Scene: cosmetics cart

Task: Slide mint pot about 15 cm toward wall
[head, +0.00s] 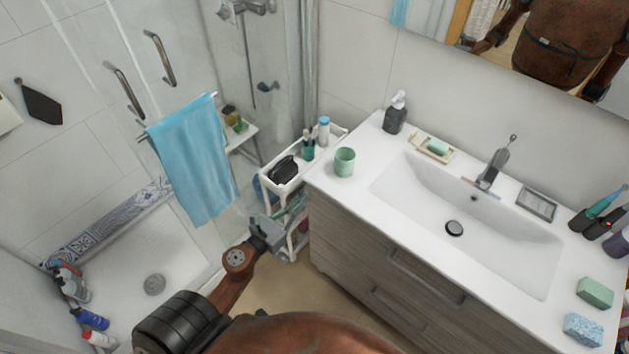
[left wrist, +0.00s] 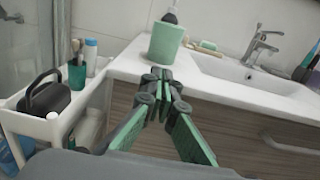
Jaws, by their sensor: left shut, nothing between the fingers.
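The mint pot (head: 345,161) is a pale green open cup. It stands upright on the white countertop near its left front corner. It also shows in the left wrist view (left wrist: 166,43), just beyond my fingertips. My left gripper (head: 288,212) is shut and empty, low in front of the cart and left of the vanity in the head view. In the left wrist view its closed fingers (left wrist: 157,82) point toward the pot and overlap the counter edge in the picture. I cannot tell the exact gap, but no contact shows. My right gripper is not in view.
The white cart (head: 335,134) left of the counter holds a black case (head: 284,170), a teal cup of brushes (head: 308,150) and a bottle. A dark soap dispenser (head: 395,113) stands by the wall behind the pot. The sink basin (head: 470,230) lies right. Bare countertop lies between pot and wall.

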